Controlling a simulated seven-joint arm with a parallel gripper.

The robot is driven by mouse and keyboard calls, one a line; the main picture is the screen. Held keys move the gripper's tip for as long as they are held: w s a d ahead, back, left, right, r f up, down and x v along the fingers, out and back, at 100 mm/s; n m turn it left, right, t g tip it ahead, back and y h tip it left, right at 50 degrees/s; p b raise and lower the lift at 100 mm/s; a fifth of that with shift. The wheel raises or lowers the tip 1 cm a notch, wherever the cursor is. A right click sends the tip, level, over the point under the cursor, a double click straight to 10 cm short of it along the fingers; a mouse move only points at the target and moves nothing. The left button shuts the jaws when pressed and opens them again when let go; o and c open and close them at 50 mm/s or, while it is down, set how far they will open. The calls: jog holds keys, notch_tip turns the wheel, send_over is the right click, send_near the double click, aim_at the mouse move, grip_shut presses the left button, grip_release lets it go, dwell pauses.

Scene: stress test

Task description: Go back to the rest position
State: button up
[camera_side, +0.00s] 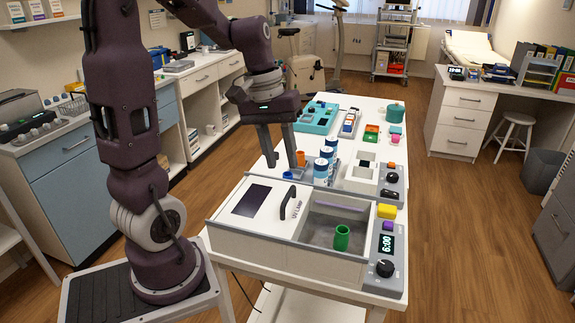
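My gripper (282,166) hangs above the left part of the white work table (367,105), pointing down. Its two fingers are spread apart with nothing visible between them. Blue-and-white cylinders (322,170) stand just right of the fingers, and an orange piece (300,158) shows close to the right fingertip. Whether the fingers touch anything cannot be told.
A UV lamp box (265,238) stands at the front, with a green cylinder (342,238) in its open bay. A blue piece (294,163) lies behind it. A teal tray (317,118) and small coloured blocks (371,134) are farther back. A white cabinet (212,85) stands left.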

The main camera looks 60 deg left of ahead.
jog(key=s+d+r+m+t+y, duration=0.1)
jog(key=s+d+r+m+t, duration=0.3)
jog(key=s+d+m, duration=0.4)
jog(key=s+d+r, duration=0.1)
jog(key=s+d, duration=0.2)
jog(key=d, duration=0.2)
jog(key=shift+s+d+m+y, duration=0.25)
jog(key=shift+d+m+y, duration=0.05)
jog(key=shift+m, duration=0.1)
